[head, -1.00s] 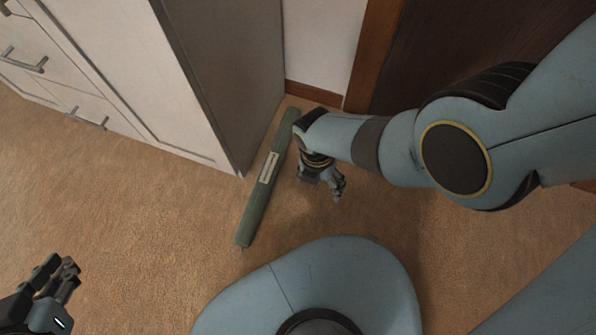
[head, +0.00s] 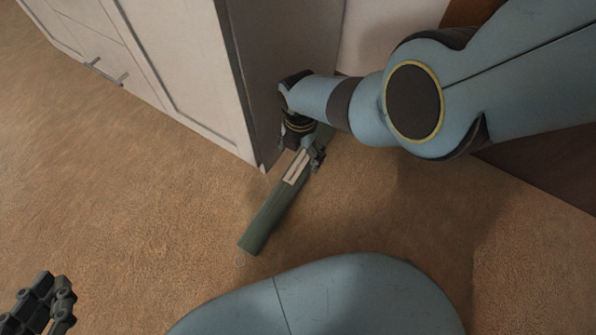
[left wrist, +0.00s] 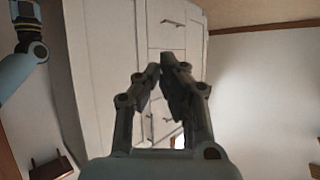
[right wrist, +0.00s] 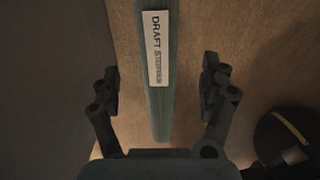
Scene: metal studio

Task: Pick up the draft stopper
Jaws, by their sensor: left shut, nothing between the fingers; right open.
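The draft stopper (head: 265,225) is a long green roll with a pale label, lying on the carpet beside the cabinet corner. In the right wrist view the draft stopper (right wrist: 158,100) runs between the open fingers of my right gripper (right wrist: 162,85), apart from both, its label reading "DRAFT" on top. In the head view my right gripper (head: 303,150) is over the far part of the stopper and hides it there. My left gripper (head: 52,305) is at the lower left, far from the stopper. In the left wrist view the left gripper (left wrist: 163,75) is shut and empty.
A white cabinet (head: 180,75) with drawers and handles stands just left of the stopper and right gripper. A dark brown door (head: 550,180) is at the right. Open carpet (head: 130,210) lies to the left. My own base fills the bottom middle.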

